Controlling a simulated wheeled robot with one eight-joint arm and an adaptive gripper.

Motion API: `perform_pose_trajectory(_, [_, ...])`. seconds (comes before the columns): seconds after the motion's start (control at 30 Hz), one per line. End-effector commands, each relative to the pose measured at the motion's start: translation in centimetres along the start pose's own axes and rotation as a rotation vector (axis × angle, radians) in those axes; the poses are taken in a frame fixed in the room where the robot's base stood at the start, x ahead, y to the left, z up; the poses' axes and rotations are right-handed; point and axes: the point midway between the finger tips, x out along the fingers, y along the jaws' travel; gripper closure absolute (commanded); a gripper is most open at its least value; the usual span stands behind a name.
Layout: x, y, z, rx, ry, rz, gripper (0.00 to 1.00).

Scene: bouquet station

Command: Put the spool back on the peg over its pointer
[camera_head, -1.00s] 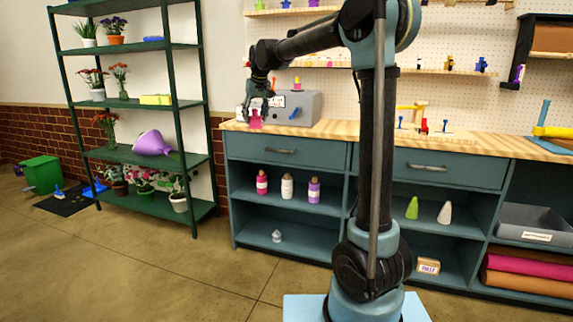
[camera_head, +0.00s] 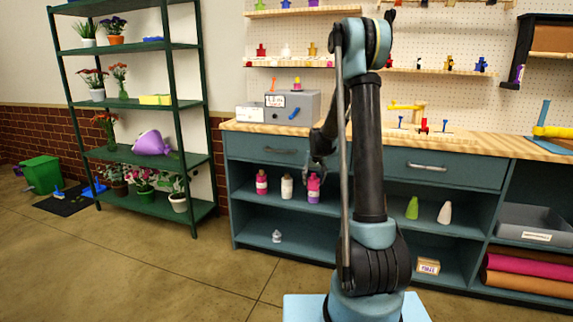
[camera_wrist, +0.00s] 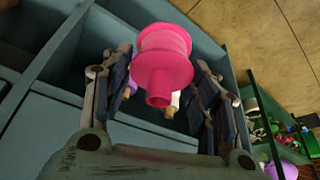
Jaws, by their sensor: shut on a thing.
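A bright pink spool (camera_wrist: 163,55) is held between the two fingers of my gripper (camera_wrist: 165,85) in the wrist view, with its flanges facing up the picture and its short stem towards the camera. In the head view my gripper (camera_head: 318,168) hangs in front of the counter's open shelf, and a bit of pink spool (camera_head: 313,181) shows just below it, in front of a purple bottle. On the counter, small upright blue pieces (camera_head: 401,122) (camera_head: 445,126) flank a red one (camera_head: 423,126). I cannot tell which peg or pointer matches the spool.
Bottles (camera_head: 262,182) (camera_head: 287,186) stand on the shelf beside my gripper. A grey box (camera_head: 292,105) sits on the wooden counter top (camera_head: 240,125). Small coloured pieces line the pegboard ledges (camera_head: 290,65). A green plant rack (camera_head: 205,130) stands at left; the floor between is clear.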

Motion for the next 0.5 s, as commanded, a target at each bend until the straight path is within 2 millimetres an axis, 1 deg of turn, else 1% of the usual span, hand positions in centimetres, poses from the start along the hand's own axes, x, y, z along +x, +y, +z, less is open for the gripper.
perform_pose_trajectory(0.03, [1.0,1.4,1.0,0.019,0.0,0.008,0.75])
perform_pose_trajectory(0.1, [2.0,2.8,2.2,0.039,0.0,0.016,0.75])
perform_pose_trajectory(0.2, [3.1,4.4,3.7,0.061,0.0,0.025,0.75])
perform_pose_trajectory(0.33, [4.0,5.6,4.9,0.078,0.0,0.032,0.75])
perform_pose_trajectory(0.5, [4.9,6.1,6.2,0.086,0.0,0.035,0.75])
